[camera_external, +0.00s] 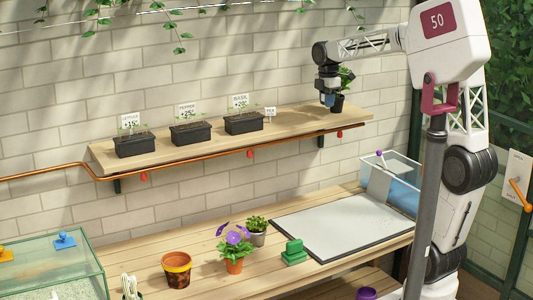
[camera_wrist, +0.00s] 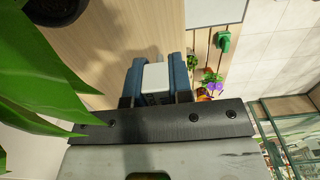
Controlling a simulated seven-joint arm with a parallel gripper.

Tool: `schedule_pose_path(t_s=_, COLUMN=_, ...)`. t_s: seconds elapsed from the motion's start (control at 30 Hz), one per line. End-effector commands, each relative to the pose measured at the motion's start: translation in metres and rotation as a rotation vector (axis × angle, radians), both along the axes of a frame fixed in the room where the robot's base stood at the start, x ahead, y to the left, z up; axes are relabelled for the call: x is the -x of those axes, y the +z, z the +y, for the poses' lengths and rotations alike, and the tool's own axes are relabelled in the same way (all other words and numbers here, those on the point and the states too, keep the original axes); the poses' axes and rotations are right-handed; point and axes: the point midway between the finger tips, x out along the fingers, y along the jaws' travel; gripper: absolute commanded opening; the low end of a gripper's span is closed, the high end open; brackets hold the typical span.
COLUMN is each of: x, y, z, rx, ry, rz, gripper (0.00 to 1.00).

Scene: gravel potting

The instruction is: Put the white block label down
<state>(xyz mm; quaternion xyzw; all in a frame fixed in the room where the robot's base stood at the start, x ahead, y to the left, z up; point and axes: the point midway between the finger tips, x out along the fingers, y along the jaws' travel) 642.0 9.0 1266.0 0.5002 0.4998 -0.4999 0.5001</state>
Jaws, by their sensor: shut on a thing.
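The white block label (camera_wrist: 154,76) is between the two blue fingers of my gripper (camera_wrist: 156,82) in the wrist view, and the fingers are shut on it. A narrow pale part shows just beyond the block. In the external view my gripper (camera_external: 328,98) points down at the right end of the wooden wall shelf (camera_external: 300,123), close beside a dark potted plant (camera_external: 338,103). The block is too small to make out there. Whether it touches the shelf cannot be told.
Planters labelled lettuce (camera_external: 134,147), pepper (camera_external: 190,134) and basil (camera_external: 244,123) stand on the shelf. A small PEA label (camera_external: 270,114) stands right of them. Leaves (camera_wrist: 40,75) crowd the wrist view's left. Shelf between the PEA label and my gripper is bare.

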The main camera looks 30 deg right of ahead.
Motion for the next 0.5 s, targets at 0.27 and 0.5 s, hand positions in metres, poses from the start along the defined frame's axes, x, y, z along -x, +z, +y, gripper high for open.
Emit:
schedule_pose_path(t_s=0.27, x=-0.035, y=-0.003, z=0.000, rx=0.000, ry=0.000, rz=0.000, gripper=0.00)
schedule_pose_path(t_s=0.5, x=-0.048, y=-0.004, z=0.001, rx=0.000, ry=0.000, rz=-0.001, gripper=0.00)
